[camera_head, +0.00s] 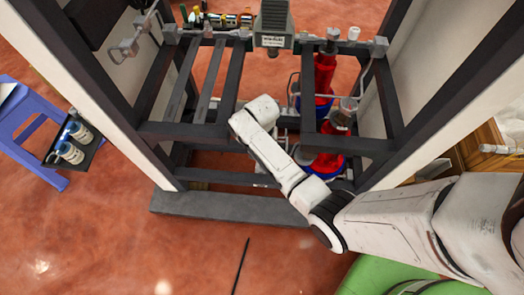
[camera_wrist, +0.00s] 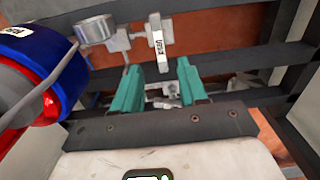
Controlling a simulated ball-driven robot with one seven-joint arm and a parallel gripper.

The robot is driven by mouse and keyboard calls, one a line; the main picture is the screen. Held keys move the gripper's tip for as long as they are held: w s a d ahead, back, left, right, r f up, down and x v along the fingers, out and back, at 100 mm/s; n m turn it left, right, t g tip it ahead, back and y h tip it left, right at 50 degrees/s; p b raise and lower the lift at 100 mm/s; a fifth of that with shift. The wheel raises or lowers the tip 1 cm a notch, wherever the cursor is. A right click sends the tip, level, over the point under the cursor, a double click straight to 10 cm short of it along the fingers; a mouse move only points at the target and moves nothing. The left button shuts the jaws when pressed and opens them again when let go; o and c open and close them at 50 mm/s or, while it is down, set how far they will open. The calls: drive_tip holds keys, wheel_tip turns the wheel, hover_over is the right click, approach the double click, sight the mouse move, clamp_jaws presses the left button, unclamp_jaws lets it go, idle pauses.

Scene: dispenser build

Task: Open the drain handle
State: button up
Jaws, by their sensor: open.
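The drain handle (camera_wrist: 155,32) is a light grey lever with a small white label, in the wrist view at the upper middle. It joins a grey valve and pipe fitting (camera_wrist: 119,40) on its left. My gripper (camera_wrist: 159,68) has two teal fingers, spread apart and empty. The handle lies just beyond the fingertips, roughly in line with the gap between them. I cannot tell whether either finger touches it. In the head view my arm reaches down into the dark frame, and my gripper and the drain handle are hidden there.
A blue and red cylinder (camera_wrist: 45,60) stands close left of my gripper. Dark frame bars (camera_wrist: 230,57) cross behind the handle. In the head view, the dark frame (camera_head: 190,131) surrounds my arm. A blue stool (camera_head: 30,125) and a tray with white bottles (camera_head: 72,152) are at left.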

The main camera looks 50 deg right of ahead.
drive_tip(key=shift+r+p, duration=0.3)
drive_tip(key=shift+r, duration=1.2)
drive_tip(key=s+a+r+n+t, duration=0.3)
drive_tip(key=s+a+r+n, duration=0.25)
drive_tip(key=r, duration=0.35)
drive_tip(key=s+a+r+n+t, duration=0.2)
drive_tip(key=s+a+r+n, duration=0.3)
drive_tip(key=r, duration=0.4)
drive_tip(key=s+d+f+g, duration=0.2)
drive_tip(key=s+f+g, duration=0.3)
drive_tip(key=s, duration=0.4)
wheel_tip(320, 180, up, 14)
drive_tip(key=t+p, duration=0.1)
drive_tip(key=p, duration=1.4)
drive_tip(key=shift+d, duration=0.2)
drive_tip(key=shift+s+f, duration=0.1)
drive_tip(key=shift+f, duration=0.1)
